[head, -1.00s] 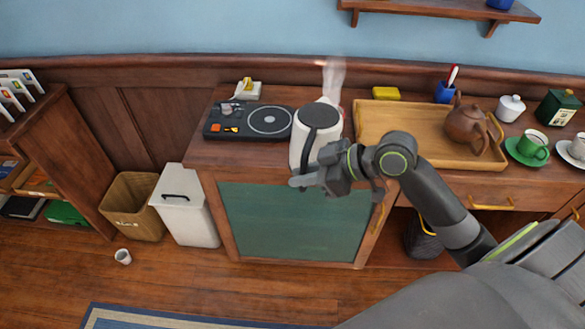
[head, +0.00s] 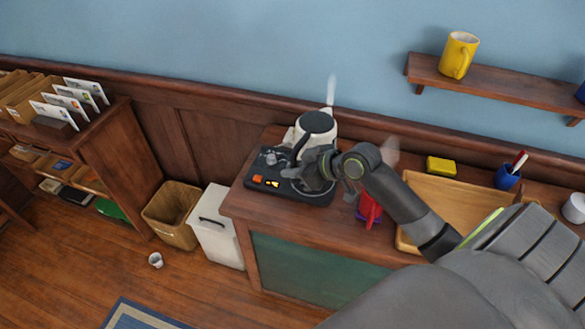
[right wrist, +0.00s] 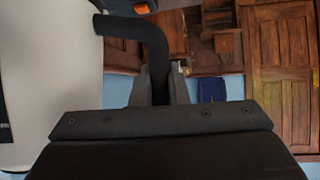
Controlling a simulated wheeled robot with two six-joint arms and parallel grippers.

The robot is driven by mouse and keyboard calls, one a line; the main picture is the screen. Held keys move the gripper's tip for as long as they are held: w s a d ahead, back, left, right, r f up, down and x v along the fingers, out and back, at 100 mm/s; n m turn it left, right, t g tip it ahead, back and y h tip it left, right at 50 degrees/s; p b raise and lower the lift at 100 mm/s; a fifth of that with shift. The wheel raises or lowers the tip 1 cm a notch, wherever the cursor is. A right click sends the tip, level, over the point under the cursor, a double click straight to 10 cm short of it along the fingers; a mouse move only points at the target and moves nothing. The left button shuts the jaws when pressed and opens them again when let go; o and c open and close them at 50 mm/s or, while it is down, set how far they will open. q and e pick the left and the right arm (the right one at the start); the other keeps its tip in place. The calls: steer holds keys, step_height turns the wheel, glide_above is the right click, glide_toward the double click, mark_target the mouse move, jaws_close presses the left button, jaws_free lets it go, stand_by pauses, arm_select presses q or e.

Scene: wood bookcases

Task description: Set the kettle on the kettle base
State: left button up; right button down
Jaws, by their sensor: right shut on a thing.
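The white kettle (head: 318,124) with a black lid rim and black handle is over the back right of the black kettle base (head: 262,187) in the head view. The right wrist view shows the fingers (right wrist: 160,88) around the black handle (right wrist: 140,28), with the white kettle body (right wrist: 50,70) at the left. My left gripper is not in view.
A red and purple object (head: 370,208) stands right of the base, partly behind my arm. A wooden tray (head: 408,240), yellow block (head: 441,166) and blue pen cup (head: 507,178) are farther right. A white bin (head: 216,238) stands on the floor left of the cabinet.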

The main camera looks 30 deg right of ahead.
mark_target(293, 180)
steer(key=shift+f+b, duration=0.65)
steer(key=shift+f, duration=0.2)
step_height(293, 180, down, 3)
steer(key=shift+r+b, duration=0.15)
steer(key=shift+b, duration=1.05)
steer(key=shift+f+b, duration=0.45)
steer(key=shift+p, duration=0.3)
steer(key=shift+f+b, duration=0.45)
steer(key=shift+f, duration=0.1)
steer(key=c, duration=1.7)
jaws_free()
steer(key=shift+s, duration=0.1)
